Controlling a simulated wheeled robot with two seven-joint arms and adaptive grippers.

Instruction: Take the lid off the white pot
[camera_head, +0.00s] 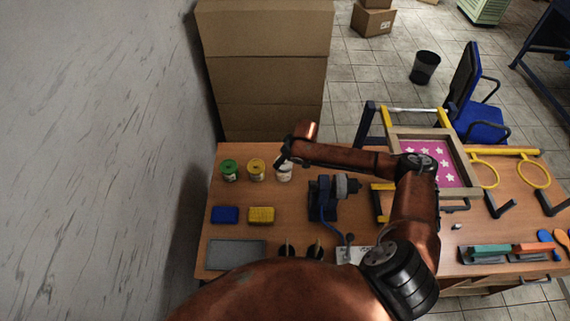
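The white pot (285,175) stands near the back of the wooden table, right of a yellow-lidded pot. Its top is largely hidden behind my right gripper (283,160), so I cannot make out its lid clearly. My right arm reaches up from the lower right and bends left over the table. The dark gripper is at the top of the white pot; I cannot tell whether it touches or grips the lid. My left gripper is out of view.
Left of the white pot stand a yellow-lidded pot (256,170) and a green-lidded pot (229,170). A blue block (225,215) and a yellow sponge (261,215) lie in front. A dark device (322,198) and a pink printing frame (455,172) are to the right.

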